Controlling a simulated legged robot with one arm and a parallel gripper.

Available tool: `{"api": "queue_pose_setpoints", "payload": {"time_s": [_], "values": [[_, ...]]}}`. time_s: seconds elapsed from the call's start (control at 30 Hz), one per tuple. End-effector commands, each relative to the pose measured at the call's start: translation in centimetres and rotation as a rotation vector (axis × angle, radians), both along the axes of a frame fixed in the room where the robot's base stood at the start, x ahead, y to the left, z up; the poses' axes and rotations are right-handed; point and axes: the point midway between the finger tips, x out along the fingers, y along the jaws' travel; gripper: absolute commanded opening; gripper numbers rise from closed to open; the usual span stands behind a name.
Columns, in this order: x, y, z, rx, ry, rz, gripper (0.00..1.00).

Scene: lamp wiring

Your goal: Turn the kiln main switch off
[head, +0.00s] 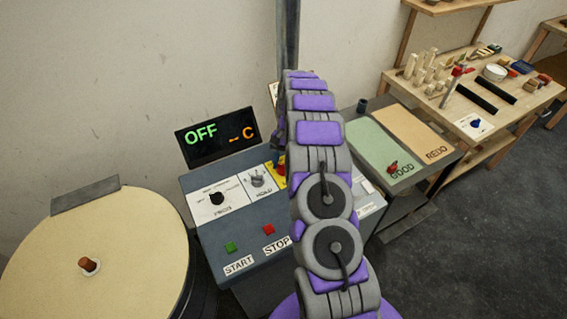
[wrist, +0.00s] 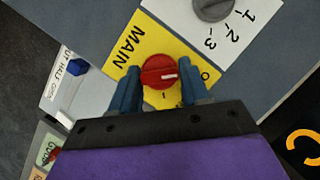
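The kiln main switch (wrist: 158,71) is a round red knob on a yellow plate marked MAIN (wrist: 137,43). In the wrist view its white mark points right, roughly toward the O on the plate. My gripper (wrist: 160,80) has its two blue fingers on either side of the knob, with what looks like a narrow gap at each tip. In the head view my arm covers most of the yellow plate (head: 280,168) and the switch. The kiln display (head: 216,137) reads OFF in green and a dash with C in orange.
A grey selector knob (wrist: 212,8) sits beside the yellow plate, and a blue knob (wrist: 78,67) on the other side. The panel also has a green START button (head: 231,247) and a red STOP button (head: 268,230). A round kiln lid (head: 90,230) stands at left.

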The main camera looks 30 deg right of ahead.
Motion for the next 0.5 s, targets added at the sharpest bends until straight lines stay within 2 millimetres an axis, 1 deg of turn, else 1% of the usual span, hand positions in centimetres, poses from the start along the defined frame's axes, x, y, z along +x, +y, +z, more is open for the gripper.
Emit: {"api": "queue_pose_setpoints", "payload": {"time_s": [0.03, 0.23, 0.5], "values": [[0.07, 0.05, -0.01, 0.000, -0.002, 0.001, 0.50], [-0.17, 0.04, 0.03, 0.001, 0.001, 0.000, 0.69], [-0.16, -0.02, 0.18, 0.000, 0.002, -0.001, 0.69]]}}
